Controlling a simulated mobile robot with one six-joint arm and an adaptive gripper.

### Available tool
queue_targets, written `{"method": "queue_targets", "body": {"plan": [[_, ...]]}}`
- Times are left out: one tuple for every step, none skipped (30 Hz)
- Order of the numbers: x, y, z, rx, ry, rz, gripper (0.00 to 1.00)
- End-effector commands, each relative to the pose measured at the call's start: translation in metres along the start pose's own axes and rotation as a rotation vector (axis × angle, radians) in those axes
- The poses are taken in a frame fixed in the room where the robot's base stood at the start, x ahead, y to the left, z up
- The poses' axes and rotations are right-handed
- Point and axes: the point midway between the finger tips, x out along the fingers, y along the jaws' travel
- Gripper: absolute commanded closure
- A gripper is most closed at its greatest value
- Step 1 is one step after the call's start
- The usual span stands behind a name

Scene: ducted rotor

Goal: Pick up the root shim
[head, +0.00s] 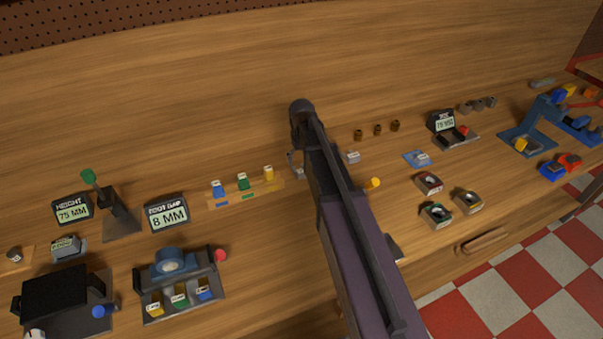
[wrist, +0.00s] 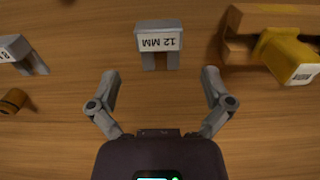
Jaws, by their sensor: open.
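In the wrist view, a grey two-legged block with a white label reading 12 MM (wrist: 159,42), which looks like a root shim, stands on the wooden bench. My gripper (wrist: 160,82) is open and empty, with its fingers spread either side of the space just short of this block. A similar labelled grey block (wrist: 22,54) is cut off at the left edge, its marking not fully readable. It seems to be the small block right of my arm in the head view (head: 353,157).
A yellow piece (wrist: 285,55) on a wooden rack (wrist: 238,50) is at the right in the wrist view, and a brown cylinder (wrist: 13,100) is at the left. A display reading 8 MM (head: 168,214) stands left of my arm. Bare bench lies behind my arm.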

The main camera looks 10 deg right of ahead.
Motion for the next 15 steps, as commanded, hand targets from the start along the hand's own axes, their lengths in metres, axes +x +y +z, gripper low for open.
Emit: {"method": "queue_targets", "body": {"plan": [[0.002, 0.0, 0.0, 0.0, 0.0, 0.0, 0.0], [0.003, 0.0, 0.0, 0.0, 0.0, 0.0, 0.0], [0.004, 0.0, 0.0, 0.0, 0.0, 0.0, 0.0], [0.006, 0.0, 0.0, 0.0, 0.0, 0.0, 0.0], [0.007, 0.0, 0.001, 0.0, 0.0, 0.0, 0.0], [0.01, 0.0, 0.001, 0.0, 0.0, 0.0, 0.0], [0.012, 0.001, 0.001, 0.0, 0.0, 0.0, 0.0], [0.014, 0.001, 0.001, 0.0, 0.0, 0.0, 0.0], [0.017, 0.001, 0.001, 0.0, 0.0, 0.0, 0.0], [0.02, 0.001, 0.001, 0.0, 0.0, 0.0, 0.0], [0.022, 0.001, 0.002, 0.0, 0.0, 0.0, 0.0], [0.025, 0.001, 0.002, 0.0, 0.0, 0.0, 0.0], [0.028, 0.001, 0.002, 0.0, 0.0, 0.0, 0.0], [0.03, 0.001, 0.002, 0.0, 0.0, 0.0, 0.0], [0.033, 0.001, 0.003, 0.001, 0.0, 0.0, 0.0]]}}
